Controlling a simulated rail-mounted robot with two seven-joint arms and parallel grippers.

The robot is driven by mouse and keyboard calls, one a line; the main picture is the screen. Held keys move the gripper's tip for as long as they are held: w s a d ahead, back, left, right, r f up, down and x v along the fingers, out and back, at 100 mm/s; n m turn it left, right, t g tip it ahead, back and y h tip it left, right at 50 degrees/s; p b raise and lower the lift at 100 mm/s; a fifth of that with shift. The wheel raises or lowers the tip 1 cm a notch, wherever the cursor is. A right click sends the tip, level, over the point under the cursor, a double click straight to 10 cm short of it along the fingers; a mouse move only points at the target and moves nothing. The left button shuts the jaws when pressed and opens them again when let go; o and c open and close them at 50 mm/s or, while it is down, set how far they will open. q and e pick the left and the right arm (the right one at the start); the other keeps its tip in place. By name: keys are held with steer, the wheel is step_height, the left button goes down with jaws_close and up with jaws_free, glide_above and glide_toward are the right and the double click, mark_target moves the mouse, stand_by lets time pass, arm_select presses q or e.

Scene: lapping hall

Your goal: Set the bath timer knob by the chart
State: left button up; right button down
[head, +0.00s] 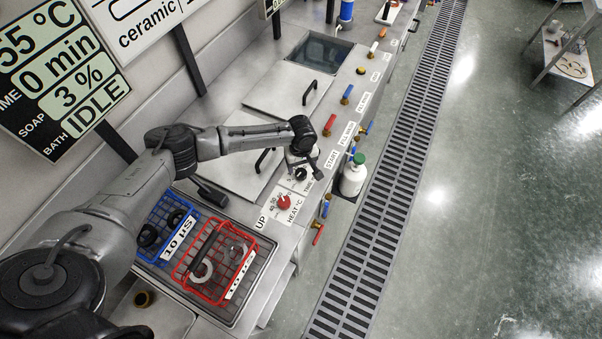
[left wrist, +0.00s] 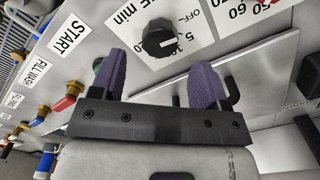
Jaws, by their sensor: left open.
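The black timer knob (left wrist: 159,38) sits on a white dial plate marked OFF, 5 and min in the left wrist view. My left gripper (left wrist: 157,68) is open, with its two purple fingers short of the knob and the knob showing beyond the gap between them. In the head view my left gripper (head: 304,160) is over the timer dial and partly covers it. The chart (head: 140,28) on the wall is cut off; only "ceramic" reads clearly. The display (head: 62,75) reads 55 °C, 0 min, soap 3 % and bath IDLE. My right gripper is not in view.
The red heat knob (head: 284,202) is close to the timer dial. A START label (head: 331,159) and several valves line the bench front. A red basket (head: 187,281) and a blue basket (head: 150,258) stand on a grid. A white bottle (head: 353,177) hangs by the front edge.

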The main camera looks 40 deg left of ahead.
mark_target(301, 172)
arm_select(q)
steer(key=shift+f+b, duration=0.45)
steer(key=shift+f, duration=2.5)
steer(key=shift+c, duration=0.5)
